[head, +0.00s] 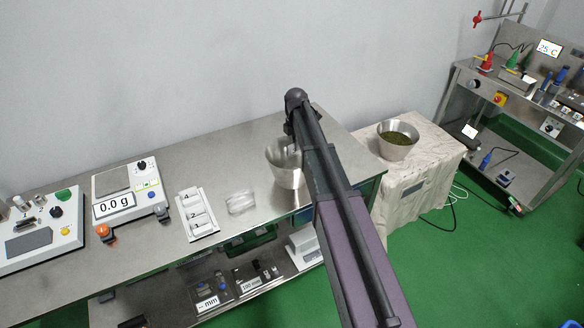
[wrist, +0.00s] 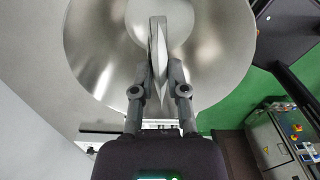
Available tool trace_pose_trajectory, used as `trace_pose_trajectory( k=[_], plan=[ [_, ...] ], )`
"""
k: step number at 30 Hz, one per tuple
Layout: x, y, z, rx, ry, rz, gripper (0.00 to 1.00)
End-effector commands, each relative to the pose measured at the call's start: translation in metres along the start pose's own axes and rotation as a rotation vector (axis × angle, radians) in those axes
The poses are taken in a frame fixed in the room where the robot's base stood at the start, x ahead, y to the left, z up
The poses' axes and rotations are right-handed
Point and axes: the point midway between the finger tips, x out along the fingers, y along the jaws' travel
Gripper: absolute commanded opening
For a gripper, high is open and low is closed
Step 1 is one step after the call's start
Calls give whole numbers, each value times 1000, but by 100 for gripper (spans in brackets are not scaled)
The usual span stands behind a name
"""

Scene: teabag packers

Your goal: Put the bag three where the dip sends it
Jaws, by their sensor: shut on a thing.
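My gripper (wrist: 160,84) is shut on a thin, pale, pointed bag (wrist: 159,48), seen edge-on in the wrist view. No number can be read on it, so I cannot tell from its face that it is bag three. The gripper holds it over the mouth of a round steel bowl (wrist: 90,40). In the head view this bowl (head: 286,176) stands at the right part of the steel bench, partly behind my arm. A white numbered rack (head: 205,234) with pale bags lies left of it; marks 4 and 2 are readable.
A clear dish (head: 240,203) sits between rack and bowl. A scale (head: 128,190) reading 0.0 g and a panel device (head: 38,230) stand at the left. A bowl of green leaves (head: 397,140) is on a cloth-covered table (head: 425,175). Bare bench (head: 225,158) lies behind the rack.

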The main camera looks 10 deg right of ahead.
Motion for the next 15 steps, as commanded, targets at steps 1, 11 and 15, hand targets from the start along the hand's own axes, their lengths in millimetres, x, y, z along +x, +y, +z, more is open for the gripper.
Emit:
trace_pose_trajectory(
  k=[1,11,15],
  plan=[
    [0,0,0,0,0,0,28],
    [0,0,1,1,0,0,59],
    [0,0,1,1,0,0,59]
  ],
)
